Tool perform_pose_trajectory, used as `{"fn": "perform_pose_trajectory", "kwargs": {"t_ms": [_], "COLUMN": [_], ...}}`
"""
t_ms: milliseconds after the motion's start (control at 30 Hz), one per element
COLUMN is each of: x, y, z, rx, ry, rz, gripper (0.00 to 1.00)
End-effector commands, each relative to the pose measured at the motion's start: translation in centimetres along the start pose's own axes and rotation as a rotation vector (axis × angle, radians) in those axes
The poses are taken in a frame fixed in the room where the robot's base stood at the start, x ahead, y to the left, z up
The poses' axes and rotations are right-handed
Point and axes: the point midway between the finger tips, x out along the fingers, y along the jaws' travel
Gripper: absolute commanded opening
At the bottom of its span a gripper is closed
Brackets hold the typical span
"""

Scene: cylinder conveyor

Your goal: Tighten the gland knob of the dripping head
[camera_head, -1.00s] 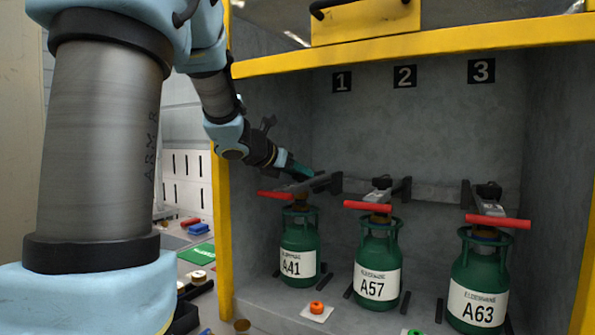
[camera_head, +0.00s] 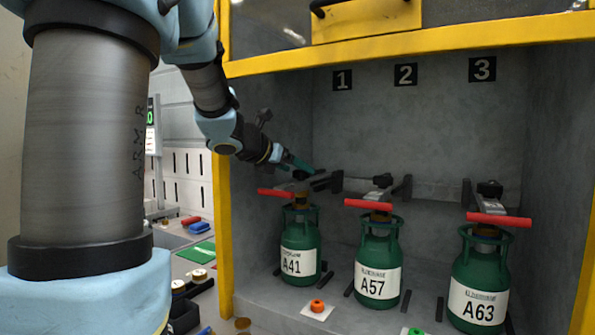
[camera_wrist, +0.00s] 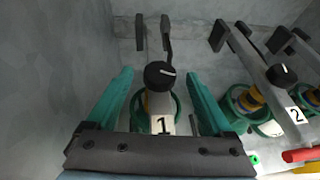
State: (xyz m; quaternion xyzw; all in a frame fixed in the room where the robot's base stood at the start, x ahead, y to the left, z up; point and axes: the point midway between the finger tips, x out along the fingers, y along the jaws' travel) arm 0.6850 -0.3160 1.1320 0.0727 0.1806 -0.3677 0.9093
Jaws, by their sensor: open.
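Three filling heads with red levers sit above green cylinders A41 (camera_head: 300,261), A57 (camera_head: 376,283) and A63 (camera_head: 479,302). I cannot make out any drip. In the wrist view, head 1 carries a black gland knob (camera_wrist: 159,75) with a white line on top. My gripper (camera_wrist: 158,78) is open, its teal fingers on either side of that knob with gaps showing; the height between them is hard to tell. In the head view my gripper (camera_head: 298,163) is at head 1. Head 2's knob (camera_wrist: 281,75) is to the right; head 3's knob (camera_head: 489,189) shows in the head view.
A yellow-edged frame (camera_head: 400,52) and grey walls enclose the cylinders. Black forked brackets (camera_wrist: 150,32) stand behind head 1. An orange piece (camera_head: 317,305) lies on a white card in front of A41. A side bench with a green mat (camera_head: 197,252) is at left.

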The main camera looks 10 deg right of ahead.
Motion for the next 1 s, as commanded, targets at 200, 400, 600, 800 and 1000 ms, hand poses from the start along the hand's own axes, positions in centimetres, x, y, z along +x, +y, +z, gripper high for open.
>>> {"fn": "perform_pose_trajectory", "kwargs": {"t_ms": [200, 400, 600, 800, 1000], "x": [-4.6, -7.7, -8.8, -8.9, -8.9], "y": [0.1, 0.0, 0.1, 0.1, 0.1], "z": [0.1, 0.1, 0.0, 0.0, 0.0], "rx": [0.001, 0.000, -0.001, -0.001, 0.000], "ry": [-0.003, -0.002, 0.000, 0.000, 0.000], "rz": [0.003, 0.002, 0.002, 0.001, 0.001], "gripper": [0.85, 0.85, 0.85, 0.85, 0.85]}}
